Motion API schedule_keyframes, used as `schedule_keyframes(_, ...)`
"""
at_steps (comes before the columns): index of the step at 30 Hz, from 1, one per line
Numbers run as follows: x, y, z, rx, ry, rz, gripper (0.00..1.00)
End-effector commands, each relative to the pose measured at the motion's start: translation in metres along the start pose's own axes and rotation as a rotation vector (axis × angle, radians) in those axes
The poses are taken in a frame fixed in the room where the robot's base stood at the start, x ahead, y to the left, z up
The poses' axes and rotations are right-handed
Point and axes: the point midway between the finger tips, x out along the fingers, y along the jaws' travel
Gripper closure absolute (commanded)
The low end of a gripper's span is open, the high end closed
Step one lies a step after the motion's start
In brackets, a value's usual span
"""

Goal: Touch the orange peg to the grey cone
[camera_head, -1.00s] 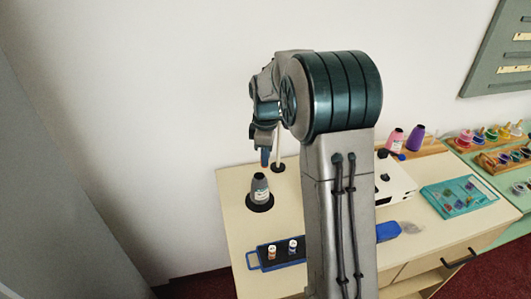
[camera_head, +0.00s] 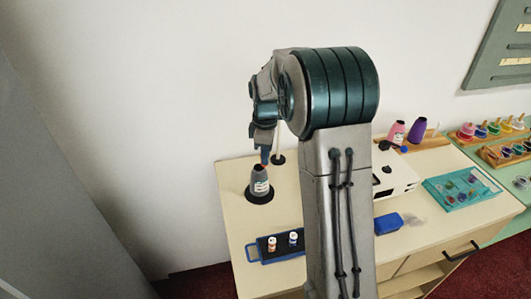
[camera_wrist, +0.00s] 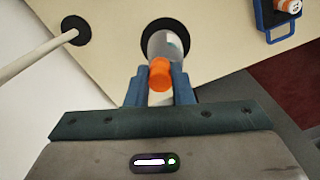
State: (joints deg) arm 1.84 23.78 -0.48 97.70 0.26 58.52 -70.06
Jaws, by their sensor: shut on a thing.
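The orange peg (camera_wrist: 160,73) is held between the two blue fingers of my gripper (camera_wrist: 158,88) in the wrist view. The cone stands upright on a round black base (camera_head: 262,199) and carries a pale label. In the wrist view the cone (camera_wrist: 163,42) lies right beyond the peg, which overlaps its top. I cannot tell whether the peg and cone touch.
A thin pale post on a black foot (camera_head: 278,160) stands close behind the cone. A blue tray (camera_head: 256,254) with small bottles lies in front. A white box (camera_head: 399,180), a blue block (camera_head: 388,223) and pink and purple cones are to the right, beyond my arm.

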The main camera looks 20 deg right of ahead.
Motion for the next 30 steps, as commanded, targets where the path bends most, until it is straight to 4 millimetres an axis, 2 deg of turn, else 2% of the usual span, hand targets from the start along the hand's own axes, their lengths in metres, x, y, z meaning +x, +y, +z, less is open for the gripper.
schedule_keyframes(30, 0.0091, -0.0001, 0.0003, 0.0, -0.001, -0.001, 1.0)
